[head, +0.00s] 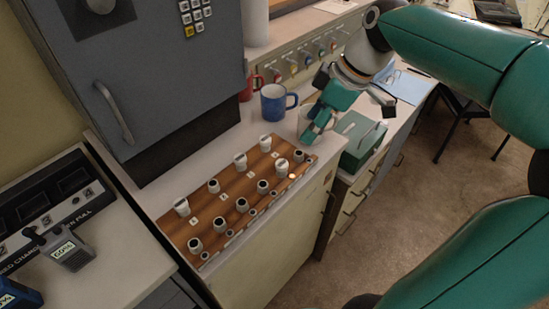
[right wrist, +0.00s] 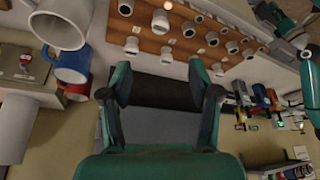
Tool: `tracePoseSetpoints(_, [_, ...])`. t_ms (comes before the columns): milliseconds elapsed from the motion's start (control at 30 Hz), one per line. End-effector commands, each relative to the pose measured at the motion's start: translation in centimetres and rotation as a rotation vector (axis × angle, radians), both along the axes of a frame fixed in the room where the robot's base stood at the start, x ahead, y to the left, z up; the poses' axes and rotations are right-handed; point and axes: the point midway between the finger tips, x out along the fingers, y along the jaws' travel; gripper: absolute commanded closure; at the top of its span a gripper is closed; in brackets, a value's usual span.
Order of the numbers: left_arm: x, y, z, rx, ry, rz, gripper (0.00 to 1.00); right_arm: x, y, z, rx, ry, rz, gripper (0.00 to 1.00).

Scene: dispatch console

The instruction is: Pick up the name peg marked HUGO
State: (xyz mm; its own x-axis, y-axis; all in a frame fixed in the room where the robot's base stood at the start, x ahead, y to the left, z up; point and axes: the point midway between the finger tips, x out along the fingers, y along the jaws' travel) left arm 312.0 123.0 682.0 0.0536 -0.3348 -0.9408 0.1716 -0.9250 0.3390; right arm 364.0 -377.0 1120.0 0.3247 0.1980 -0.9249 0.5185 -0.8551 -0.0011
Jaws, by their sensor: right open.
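A wooden peg board (head: 207,218) lies on the counter and carries several white-topped pegs and dark cylindrical pieces. White pegs stand at the back left (head: 181,206), the back middle (head: 240,160), the back right (head: 265,143) and the front right (head: 282,167). I cannot read a name on any of them, so I cannot tell which is HUGO. My right gripper (head: 313,132) is above the counter beyond the board's right end. In the right wrist view its fingers (right wrist: 160,88) are apart and empty, with the board above them. Parts of my left arm (right wrist: 295,38) show there; its jaws are unclear.
A blue mug (head: 273,102) and a red mug (head: 247,88) stand behind the board. A white mug (right wrist: 57,25) is close to my right gripper. A green box (head: 358,140) is to the right. A grey cabinet (head: 155,75) rises at the back left.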

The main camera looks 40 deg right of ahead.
Motion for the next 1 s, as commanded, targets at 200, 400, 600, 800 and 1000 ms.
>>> tracePoseSetpoints(200, [-0.1, 0.0, 0.1, 0.000, 0.002, -0.001, 1.00, 0.9, 0.6, -3.5, 0.003, 0.007, -0.005, 0.38])
tracePoseSetpoints(400, [0.0, 0.0, 0.2, 0.000, 0.001, 0.000, 1.00, 2.2, 1.4, -7.5, 0.003, 0.007, -0.007, 0.38])
tracePoseSetpoints(600, [0.0, 0.0, 0.3, 0.000, 0.001, 0.000, 1.00, 3.1, 1.8, -9.9, 0.001, 0.003, -0.010, 0.38])
tracePoseSetpoints(800, [0.0, 0.0, 0.6, 0.000, 0.001, 0.000, 1.00, 3.5, 2.0, -10.8, 0.001, 0.003, -0.011, 0.38])
tracePoseSetpoints(1000, [0.0, 0.0, 1.6, 0.000, 0.001, 0.000, 1.00, 4.6, 2.8, -13.1, 0.003, 0.007, -0.009, 0.38])
